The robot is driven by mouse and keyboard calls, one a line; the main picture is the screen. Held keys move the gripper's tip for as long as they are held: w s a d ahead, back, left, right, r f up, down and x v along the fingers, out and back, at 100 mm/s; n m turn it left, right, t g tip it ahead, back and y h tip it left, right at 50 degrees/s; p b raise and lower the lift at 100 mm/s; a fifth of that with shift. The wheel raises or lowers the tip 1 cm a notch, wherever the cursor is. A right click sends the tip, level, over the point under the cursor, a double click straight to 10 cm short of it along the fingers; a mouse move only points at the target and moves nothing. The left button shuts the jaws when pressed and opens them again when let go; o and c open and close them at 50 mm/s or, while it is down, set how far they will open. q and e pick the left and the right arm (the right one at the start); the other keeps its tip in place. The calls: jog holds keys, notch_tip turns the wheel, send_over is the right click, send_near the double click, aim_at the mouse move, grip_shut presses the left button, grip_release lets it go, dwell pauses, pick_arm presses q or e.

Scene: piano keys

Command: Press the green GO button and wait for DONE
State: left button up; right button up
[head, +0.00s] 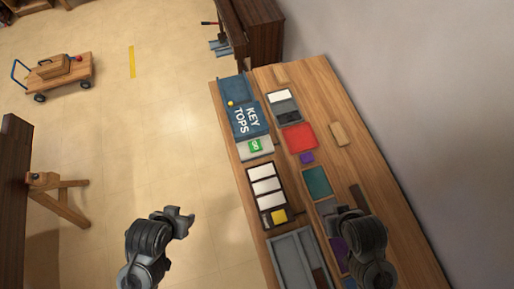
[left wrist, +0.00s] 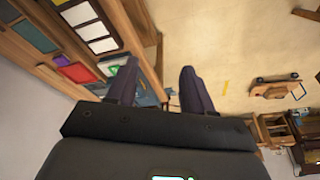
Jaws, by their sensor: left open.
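The green GO button (head: 255,145) sits on a light grey plate (head: 244,151) at the left edge of the bench, just below the blue KEY TOPS box. It also shows small in the left wrist view (left wrist: 114,69), beyond one finger. My left gripper (head: 184,218) is open and empty, over the floor to the left of the bench and apart from the button. Its two dark fingers (left wrist: 158,80) are spread in the left wrist view. My right gripper (head: 348,212) is over the right part of the bench; its fingers are too unclear to tell. No DONE sign is readable.
The blue KEY TOPS box (head: 246,119), a tray of white keys (head: 264,186), a red pad (head: 298,138), a teal pad (head: 317,182) and a grey tray (head: 289,262) crowd the bench (head: 352,160). A cart (head: 55,72) stands far left. The floor is clear near my left gripper.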

pick_arm(q)
jog(key=shift+w, duration=0.25)
jog(key=shift+s, duration=0.1)
